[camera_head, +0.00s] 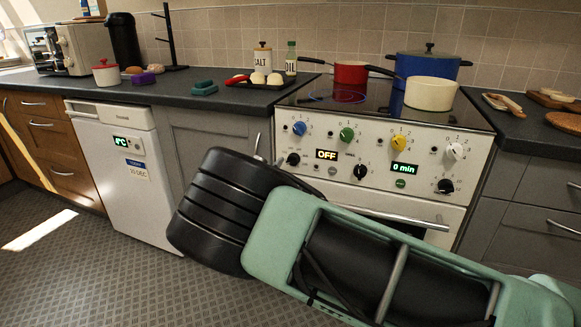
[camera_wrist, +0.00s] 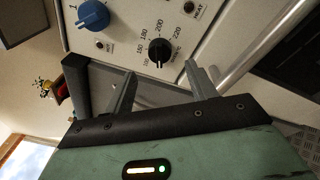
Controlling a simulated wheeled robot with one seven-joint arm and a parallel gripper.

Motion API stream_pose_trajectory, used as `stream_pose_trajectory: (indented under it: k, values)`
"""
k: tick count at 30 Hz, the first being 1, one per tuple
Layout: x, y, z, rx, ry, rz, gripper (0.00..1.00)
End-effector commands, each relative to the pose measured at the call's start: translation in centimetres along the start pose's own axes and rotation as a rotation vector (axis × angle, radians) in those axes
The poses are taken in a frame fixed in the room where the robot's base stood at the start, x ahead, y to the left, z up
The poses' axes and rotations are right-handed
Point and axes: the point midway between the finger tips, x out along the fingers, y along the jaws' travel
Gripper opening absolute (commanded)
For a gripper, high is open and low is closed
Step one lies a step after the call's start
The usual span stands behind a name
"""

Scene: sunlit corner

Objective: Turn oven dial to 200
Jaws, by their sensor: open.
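The oven dial (camera_wrist: 159,50) is a black knob with temperature numbers such as 160, 180 and 220 around it. In the wrist view it sits just beyond my fingertips, between them in line. In the head view it is the black knob (camera_head: 293,159) at the left of the white oven panel, below a blue knob (camera_head: 299,128). Its exact setting is too small to read surely. My gripper (camera_wrist: 160,73) is open and empty, with its two grey fingers apart and pointing at the panel. In the head view my black and green arm hides most of it.
The oven display (camera_head: 326,154) reads OFF, and another display (camera_head: 404,169) reads 0 min. Other black knobs (camera_head: 360,171) stand to the right. A metal oven handle (camera_head: 400,217) runs below the panel. A red pot (camera_head: 350,75) and a cream pot (camera_head: 430,94) stand on the hob.

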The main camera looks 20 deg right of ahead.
Motion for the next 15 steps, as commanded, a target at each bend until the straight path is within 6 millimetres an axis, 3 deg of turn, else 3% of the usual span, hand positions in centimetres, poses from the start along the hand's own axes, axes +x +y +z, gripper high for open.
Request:
stream_pose_trajectory:
  k: [6, 15]
  values:
    - [4.0, -0.1, 0.0, 0.0, -0.001, 0.0, 0.57]
    - [6.1, -0.1, 0.0, 0.0, 0.001, -0.001, 0.57]
